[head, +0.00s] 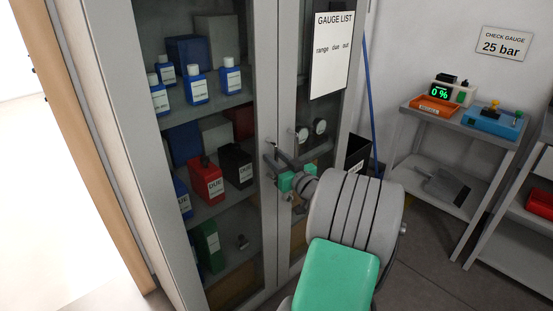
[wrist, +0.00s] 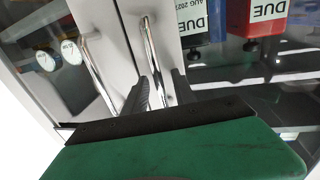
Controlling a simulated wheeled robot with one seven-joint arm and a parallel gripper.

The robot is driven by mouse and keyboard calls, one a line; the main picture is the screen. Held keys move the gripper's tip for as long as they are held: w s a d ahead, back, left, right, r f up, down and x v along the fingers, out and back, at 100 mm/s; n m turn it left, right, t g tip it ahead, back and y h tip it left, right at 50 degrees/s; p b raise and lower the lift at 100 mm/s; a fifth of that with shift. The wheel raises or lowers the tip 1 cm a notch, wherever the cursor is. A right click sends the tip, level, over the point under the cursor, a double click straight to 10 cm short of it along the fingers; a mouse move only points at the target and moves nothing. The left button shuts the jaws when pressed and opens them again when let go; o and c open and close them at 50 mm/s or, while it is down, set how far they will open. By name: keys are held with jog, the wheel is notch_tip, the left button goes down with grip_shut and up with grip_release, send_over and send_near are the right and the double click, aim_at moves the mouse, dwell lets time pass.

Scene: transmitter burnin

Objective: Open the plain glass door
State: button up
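The plain glass door (head: 255,100) is the left door of a grey cabinet and looks shut. Its upright metal handle (wrist: 150,45) shows in the wrist view. My gripper (head: 274,158) is at the handles by the middle seam in the head view. In the wrist view my gripper (wrist: 160,84) has one dark finger on each side of the plain door's handle, with some gap showing. Contact with the bar cannot be made out. The other door's handle (wrist: 98,75) lies outside the fingers, to the left. In the head view my gripper and arm partly hide the handles.
The right door carries a gauge list sign (head: 331,55), with round gauges (head: 320,127) behind its glass. Blue, red and black bottles stand behind the plain door. A grey shelf table (head: 440,118) with instruments stands right. A blue pole (head: 369,100) leans beside the cabinet.

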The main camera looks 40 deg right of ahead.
grip_shut()
dwell(1.3)
